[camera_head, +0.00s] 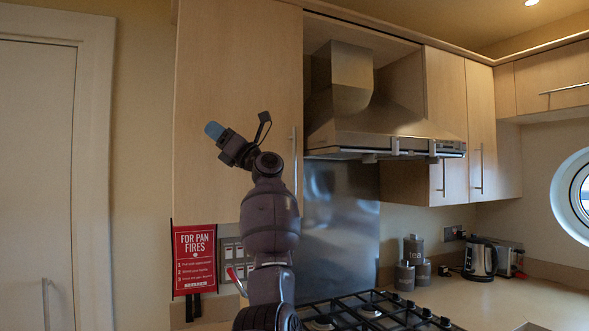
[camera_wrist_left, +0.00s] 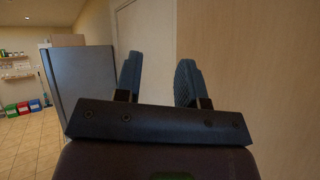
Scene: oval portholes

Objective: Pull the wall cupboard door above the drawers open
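A pale wood wall cupboard door (camera_head: 235,80) fills the upper left of the head view, shut, with a vertical bar handle (camera_head: 295,160) at its right edge. Two more shut wall cupboard doors, one (camera_head: 446,95) beside the hood and one (camera_head: 481,110) to its right, have bar handles too. No drawers show, so I cannot tell which door is above them. My left gripper (camera_head: 214,130) is in front of the left door, pointing up-left, away from its handle. In the left wrist view its two fingers (camera_wrist_left: 158,82) stand apart with nothing between them. My right gripper is out of view.
A steel hood (camera_head: 350,100) hangs over a black hob (camera_head: 370,312). A red pan-fire sign (camera_head: 195,260) is under the left cupboard. Canisters (camera_head: 413,262) and a kettle (camera_head: 480,260) stand on the counter (camera_head: 500,300). A grey cabinet (camera_wrist_left: 82,85) shows in the wrist view.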

